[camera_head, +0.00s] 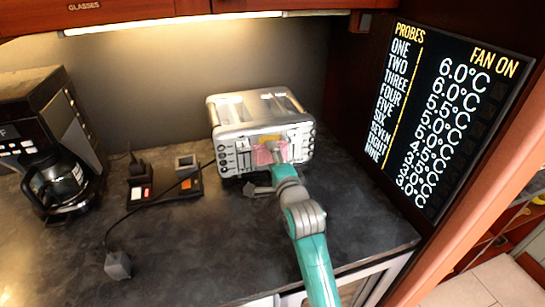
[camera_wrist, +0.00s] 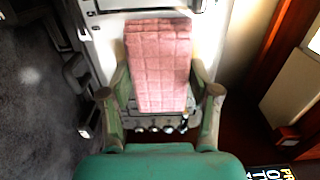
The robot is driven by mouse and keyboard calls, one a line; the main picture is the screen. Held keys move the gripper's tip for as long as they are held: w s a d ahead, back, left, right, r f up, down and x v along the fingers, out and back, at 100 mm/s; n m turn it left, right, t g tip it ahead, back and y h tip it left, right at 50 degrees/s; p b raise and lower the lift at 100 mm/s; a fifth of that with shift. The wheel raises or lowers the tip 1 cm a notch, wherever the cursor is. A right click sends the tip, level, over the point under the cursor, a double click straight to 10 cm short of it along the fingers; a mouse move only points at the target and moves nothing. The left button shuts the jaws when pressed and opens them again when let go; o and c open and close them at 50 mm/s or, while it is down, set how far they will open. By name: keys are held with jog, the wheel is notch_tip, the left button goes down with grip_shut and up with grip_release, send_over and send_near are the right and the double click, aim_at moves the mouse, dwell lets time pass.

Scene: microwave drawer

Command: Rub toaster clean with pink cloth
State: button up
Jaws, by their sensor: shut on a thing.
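The silver toaster (camera_head: 240,112) stands on the dark counter, near the back wall. My gripper (camera_head: 276,152) is at the toaster's front face and shut on the pink cloth (camera_head: 262,155). In the wrist view the pink checked cloth (camera_wrist: 160,62) sits between the two fingers of my gripper (camera_wrist: 160,88) and covers part of the toaster's pale metal face (camera_wrist: 112,35). The cloth appears against or very close to that face; exact contact cannot be told. The toaster's side knobs and levers show on either side of the arm.
A coffee maker (camera_head: 50,135) with a glass jug stands at the left. A power strip (camera_head: 165,188) with plugs lies between it and the toaster. A cable runs to a loose plug (camera_head: 117,265) at the front. A display panel (camera_head: 450,115) is on the right. The front counter is mostly clear.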

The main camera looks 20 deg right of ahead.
jog(key=shift+w, duration=0.2)
dwell(0.4)
jog(key=shift+r, duration=0.15)
jog(key=shift+r, duration=0.35)
jog(key=shift+s+r, duration=0.1)
jog(key=shift+r, duration=0.05)
jog(key=shift+r, duration=0.15)
dwell(0.3)
jog(key=shift+r, duration=0.15)
jog(key=shift+r, duration=0.3)
jog(key=shift+f, duration=0.1)
